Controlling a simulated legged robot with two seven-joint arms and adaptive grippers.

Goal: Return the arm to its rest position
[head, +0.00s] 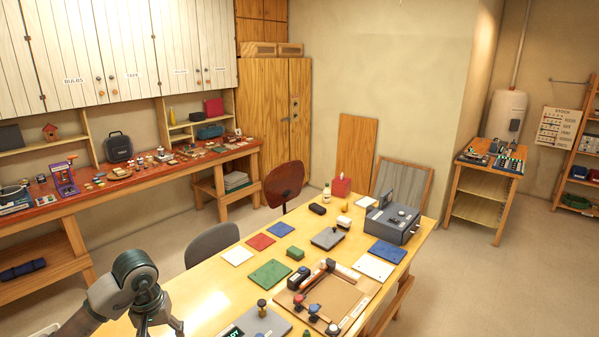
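My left arm comes in at the lower left. My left gripper (161,326) hangs over the near left part of the yellow wooden table (205,290), pointing down. Its fingers look spread apart with nothing seen between them, though the bottom edge of the picture cuts off part of them. My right arm and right gripper are not in view.
The table holds coloured mats, a brown tray (352,325) with knobbed pieces, a grey device (393,224) and a grey plate (262,325) near the gripper. A grey chair (212,243) and a dark red chair (284,183) stand behind it.

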